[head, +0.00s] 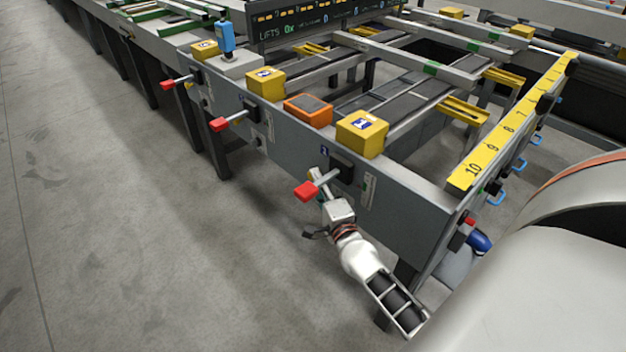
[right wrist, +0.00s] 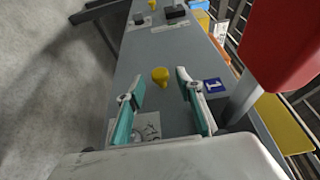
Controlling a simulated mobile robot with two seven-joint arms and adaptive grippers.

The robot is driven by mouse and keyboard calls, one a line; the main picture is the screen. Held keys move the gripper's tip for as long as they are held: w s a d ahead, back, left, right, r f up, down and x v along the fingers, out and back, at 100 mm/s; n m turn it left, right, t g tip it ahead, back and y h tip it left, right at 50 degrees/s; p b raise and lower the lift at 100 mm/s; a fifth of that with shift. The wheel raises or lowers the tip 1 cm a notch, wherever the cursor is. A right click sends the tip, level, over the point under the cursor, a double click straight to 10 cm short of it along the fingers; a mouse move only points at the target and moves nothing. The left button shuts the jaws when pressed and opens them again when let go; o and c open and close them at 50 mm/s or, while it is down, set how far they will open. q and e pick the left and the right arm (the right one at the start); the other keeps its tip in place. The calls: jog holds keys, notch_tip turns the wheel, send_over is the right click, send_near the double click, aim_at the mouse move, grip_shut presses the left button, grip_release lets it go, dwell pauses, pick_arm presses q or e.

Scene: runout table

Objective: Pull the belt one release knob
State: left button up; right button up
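In the right wrist view a yellow knob (right wrist: 160,76) stands out from the grey panel (right wrist: 150,50), left of a blue label with a 1 (right wrist: 213,86). My right gripper (right wrist: 161,73) is open, its two teal-padded fingers apart. The knob shows in the gap between the fingertips; I cannot tell whether they touch it. In the head view my right gripper (head: 319,178) is at the near panel, beside the closest red-ended lever (head: 306,191). That knob is hidden there; the blue label (head: 324,151) shows just above. My left gripper is not in view.
The red lever end (right wrist: 285,45) is large and close at the right of the wrist view. Two more red-ended levers (head: 219,124) (head: 168,84) stick out farther along the panel. A yellow box (head: 362,134) sits on top. The floor (head: 110,230) at left is clear.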

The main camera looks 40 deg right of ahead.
jog(key=shift+x, duration=1.15)
grip_shut()
jog(key=shift+a+p, duration=0.3)
jog(key=shift+a, duration=0.65)
grip_release()
jog(key=shift+s+a, duration=0.1)
jog(key=v, duration=1.2)
